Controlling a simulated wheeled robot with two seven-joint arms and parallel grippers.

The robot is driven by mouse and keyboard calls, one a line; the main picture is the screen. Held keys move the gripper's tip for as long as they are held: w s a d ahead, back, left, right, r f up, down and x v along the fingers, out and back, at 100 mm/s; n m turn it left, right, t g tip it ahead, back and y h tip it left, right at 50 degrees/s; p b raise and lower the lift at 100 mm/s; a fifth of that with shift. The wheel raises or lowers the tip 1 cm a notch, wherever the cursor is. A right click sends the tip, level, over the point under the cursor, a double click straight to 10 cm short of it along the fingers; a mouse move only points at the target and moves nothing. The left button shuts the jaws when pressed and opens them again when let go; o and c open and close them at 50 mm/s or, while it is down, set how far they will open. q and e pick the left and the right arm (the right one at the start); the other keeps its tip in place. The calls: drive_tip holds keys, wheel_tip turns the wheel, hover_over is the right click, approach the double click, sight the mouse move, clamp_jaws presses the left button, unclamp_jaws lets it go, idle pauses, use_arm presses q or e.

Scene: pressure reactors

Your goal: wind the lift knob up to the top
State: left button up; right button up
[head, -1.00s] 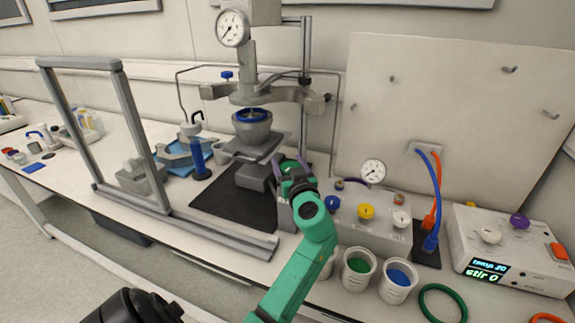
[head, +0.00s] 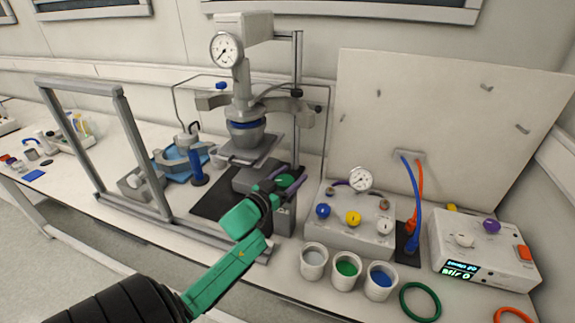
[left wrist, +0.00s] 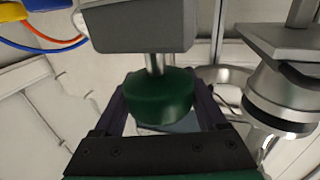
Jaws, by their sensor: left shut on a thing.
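The green lift knob (head: 287,180) sits on a short shaft at the front of the grey lift block (head: 257,176), under the reactor. In the left wrist view the knob (left wrist: 160,97) stands between the two dark fingers. My left gripper (head: 283,183) is shut on the knob, its green arm coming from the lower left. The lift plate (head: 250,151) carries the grey vessel (head: 246,136) with a blue ring, just under the reactor head's clamp (head: 272,103). I cannot tell whether vessel and head touch. My right gripper is not in view.
A grey frame (head: 130,125) stands left of the reactor. Right of the knob are a valve box (head: 347,236) with a gauge and several cups along the front, including a green-filled one (head: 346,270). A stirrer unit (head: 490,255) stands farther right.

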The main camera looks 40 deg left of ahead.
use_arm(q)
drive_tip(key=shift+r+m+h, duration=0.2)
drive_tip(key=shift+m+h, duration=0.4)
drive_tip(key=shift+h, duration=0.2)
drive_tip(key=shift+d+f+m+h, duration=0.15)
drive_tip(key=shift+d+m+h, duration=0.1)
drive_tip(key=shift+m+h, duration=0.75)
drive_tip(key=shift+s+d+f+m+g+h+b, duration=0.15)
drive_tip(key=shift+m+g+h, duration=0.2)
drive_tip(key=shift+h, duration=0.45)
drive_tip(key=shift+w+d+r+m+g+h+b, duration=0.1)
drive_tip(key=shift+m+g+h, duration=0.15)
drive_tip(key=shift+m+h, duration=0.4)
drive_tip(key=shift+s+d+f+m+g+h+b, duration=0.1)
drive_tip(key=shift+d+m+g+h, duration=0.15)
drive_tip(key=shift+h, duration=0.7)
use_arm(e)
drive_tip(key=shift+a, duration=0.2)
use_arm(q)
drive_tip(key=o, duration=1.3)
drive_tip(key=shift+w+f, duration=0.1)
drive_tip(key=shift+w, duration=0.2)
drive_tip(key=p+v, duration=0.1)
drive_tip(key=v, duration=1.3)
drive_tip(key=shift+s+a, duration=0.2)
drive_tip(key=shift+a, duration=0.05)
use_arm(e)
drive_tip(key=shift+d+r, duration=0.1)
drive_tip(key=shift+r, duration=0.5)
